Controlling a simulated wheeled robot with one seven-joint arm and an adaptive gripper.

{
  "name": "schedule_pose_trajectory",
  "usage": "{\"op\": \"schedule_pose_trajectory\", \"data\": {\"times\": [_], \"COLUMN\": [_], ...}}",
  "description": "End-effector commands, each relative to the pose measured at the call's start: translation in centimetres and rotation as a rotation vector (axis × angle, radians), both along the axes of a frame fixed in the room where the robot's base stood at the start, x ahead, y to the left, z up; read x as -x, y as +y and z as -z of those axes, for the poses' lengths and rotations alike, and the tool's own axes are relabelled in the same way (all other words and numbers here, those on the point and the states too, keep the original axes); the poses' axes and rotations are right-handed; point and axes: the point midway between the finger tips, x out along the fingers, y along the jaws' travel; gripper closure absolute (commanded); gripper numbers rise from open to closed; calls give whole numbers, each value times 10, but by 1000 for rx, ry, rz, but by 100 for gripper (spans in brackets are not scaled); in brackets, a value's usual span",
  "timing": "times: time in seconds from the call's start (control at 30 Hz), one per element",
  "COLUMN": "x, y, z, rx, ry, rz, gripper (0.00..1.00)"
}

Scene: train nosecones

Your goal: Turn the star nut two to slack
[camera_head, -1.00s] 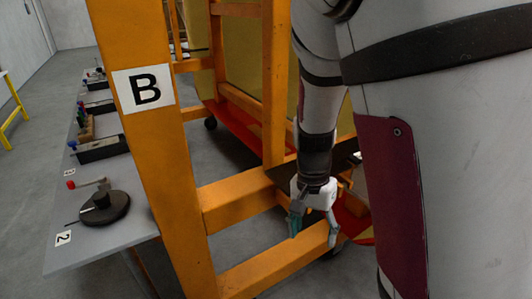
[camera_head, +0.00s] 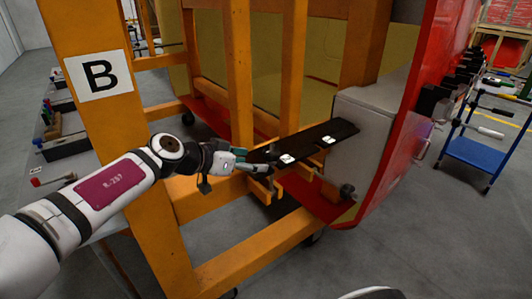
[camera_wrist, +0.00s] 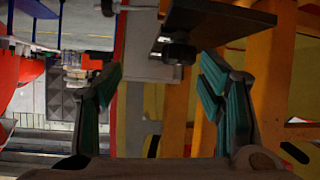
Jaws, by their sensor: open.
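A dark star-shaped knob (camera_wrist: 178,53) on a threaded stud hangs under a dark plate in the wrist view, beyond and between the fingertips. The black plate (camera_head: 308,140) bears two white labels (camera_head: 286,158), (camera_head: 328,141), too small to read. My gripper (camera_head: 245,160) is open and empty at the plate's left end, its fingers pointing right. Its teal-padded fingers (camera_wrist: 162,85) stand apart in the wrist view. Which knob is nut two I cannot tell.
Orange frame posts (camera_head: 240,75) with a B sign (camera_head: 97,75) stand close to my arm. Orange brackets (camera_head: 262,188) sit below the plate. A red nosecone (camera_head: 412,135) is at the right, a blue cart (camera_head: 475,153) beyond. A bench with tools (camera_head: 60,140) is at the left.

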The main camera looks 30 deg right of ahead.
Motion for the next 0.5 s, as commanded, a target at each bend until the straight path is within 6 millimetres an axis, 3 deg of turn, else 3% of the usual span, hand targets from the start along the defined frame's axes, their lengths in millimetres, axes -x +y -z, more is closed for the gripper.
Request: {"op": "schedule_pose_trajectory", "data": {"times": [0.1,0.23,0.5], "x": [-13,-19,-24], "y": [12,16,-14], "z": [-16,-22,-11], "rx": [68,93,93], "ry": [-60,-91,-92], "rz": [-31,-41,-39], "gripper": [38,38,38]}}
